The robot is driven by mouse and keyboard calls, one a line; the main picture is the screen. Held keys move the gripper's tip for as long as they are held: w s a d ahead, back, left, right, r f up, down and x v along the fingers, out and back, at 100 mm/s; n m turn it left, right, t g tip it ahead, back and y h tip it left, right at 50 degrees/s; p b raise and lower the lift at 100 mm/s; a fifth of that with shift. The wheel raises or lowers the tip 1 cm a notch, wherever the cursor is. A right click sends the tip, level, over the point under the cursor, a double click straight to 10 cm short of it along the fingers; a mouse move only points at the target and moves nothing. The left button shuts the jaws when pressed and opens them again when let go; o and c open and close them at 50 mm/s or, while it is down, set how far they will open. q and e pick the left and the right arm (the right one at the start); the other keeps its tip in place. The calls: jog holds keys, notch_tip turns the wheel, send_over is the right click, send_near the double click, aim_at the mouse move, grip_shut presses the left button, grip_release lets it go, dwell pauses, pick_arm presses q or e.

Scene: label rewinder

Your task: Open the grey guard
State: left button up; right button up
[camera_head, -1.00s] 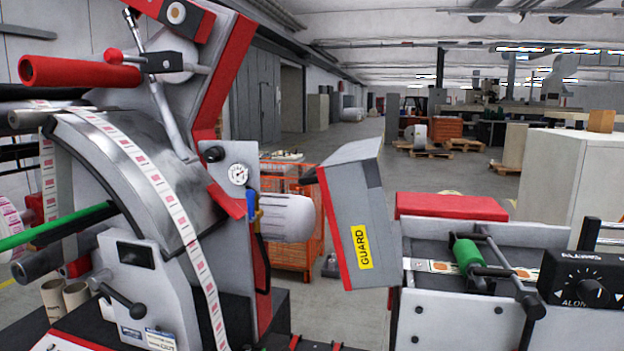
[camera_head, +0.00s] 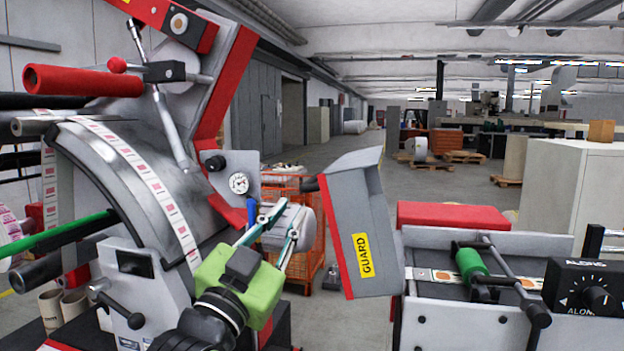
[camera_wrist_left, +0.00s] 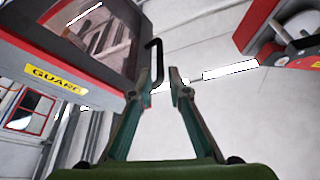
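The grey guard (camera_head: 355,205) is a box-like cover with a red edge and a yellow GUARD label, right of centre in the head view. In the left wrist view the guard (camera_wrist_left: 85,88) fills the upper left, with a dark window. A black handle (camera_wrist_left: 158,58) stands off its side; its end shows at the guard's left edge in the head view (camera_head: 311,184). My left gripper (camera_head: 292,208) is open, left of the guard. In the wrist view its fingertips (camera_wrist_left: 163,80) are close to the handle's lower end; contact cannot be told. My right gripper is out of view.
The red-and-grey rewinder frame (camera_head: 215,115) with its label web stands left. A grey motor (camera_head: 290,222) sits behind my left gripper. A machine bed (camera_head: 460,320) with a green roller (camera_head: 469,262) is on the right. Open floor lies behind the guard.

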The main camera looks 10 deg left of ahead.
aim_at(313, 178)
pick_arm(q)
jog(key=p+x, duration=0.2)
jog(key=x, duration=0.7)
jog(key=shift+w+d+r+p, duration=0.15)
jog(key=shift+w+r+p, duration=0.05)
jog(key=shift+p, duration=0.2)
jog(key=shift+x, duration=0.8)
jog(key=shift+f, duration=0.1)
grip_shut()
